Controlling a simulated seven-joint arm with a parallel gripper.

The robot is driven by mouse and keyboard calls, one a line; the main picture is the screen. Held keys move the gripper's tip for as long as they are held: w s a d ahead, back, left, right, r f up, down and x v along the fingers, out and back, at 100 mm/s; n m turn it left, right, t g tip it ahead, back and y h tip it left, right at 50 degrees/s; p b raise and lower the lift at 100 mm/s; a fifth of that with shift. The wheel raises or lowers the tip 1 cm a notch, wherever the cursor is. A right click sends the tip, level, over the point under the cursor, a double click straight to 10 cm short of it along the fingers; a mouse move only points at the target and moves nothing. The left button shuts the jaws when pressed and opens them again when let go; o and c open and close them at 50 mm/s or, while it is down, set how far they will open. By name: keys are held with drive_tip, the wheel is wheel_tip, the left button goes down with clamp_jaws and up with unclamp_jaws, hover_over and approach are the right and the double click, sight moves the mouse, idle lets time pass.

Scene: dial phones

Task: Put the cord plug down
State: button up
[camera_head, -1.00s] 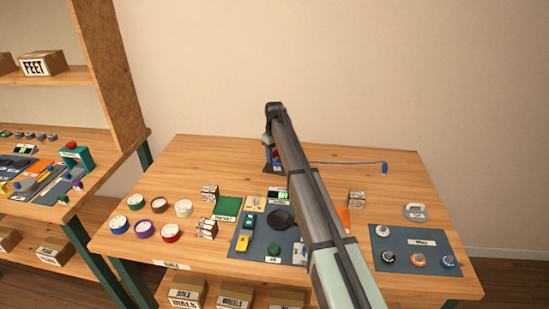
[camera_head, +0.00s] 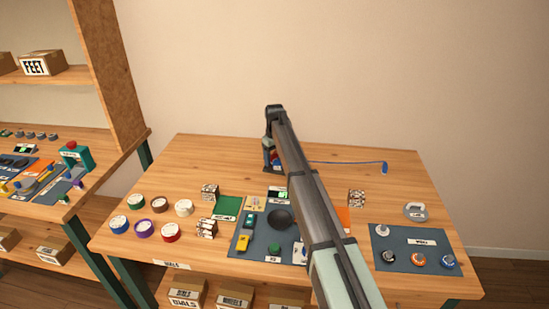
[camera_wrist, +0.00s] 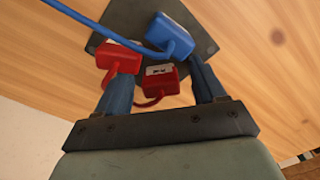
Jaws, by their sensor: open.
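My gripper (camera_wrist: 163,66) is open in the wrist view, its two blue fingers spread above a dark plate (camera_wrist: 203,42). A blue plug (camera_wrist: 168,33) with a blue cord (camera_wrist: 105,20) lies on the plate beyond the fingertips. A red plug-like block (camera_wrist: 118,57) sits at the left fingertip; I cannot tell whether they touch. A red cord runs from it to a red block with a pale label (camera_wrist: 161,80) between the fingers. In the head view my arm hides most of this spot, and the blue cord (camera_head: 345,162) runs right to a blue end piece (camera_head: 384,168).
Bare tabletop (camera_head: 210,160) lies left of the gripper. Nearer are tape rolls (camera_head: 143,229), small boxes (camera_head: 209,191), a dark mat (camera_head: 240,255) with parts, and a right-hand mat (camera_head: 400,262) with knobs. A shelf unit (camera_head: 105,60) stands at the left.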

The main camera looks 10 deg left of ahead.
sight(275, 155)
wheel_tip(275, 155, up, 12)
drive_tip(key=shift+r, duration=0.15)
idle(0.5)
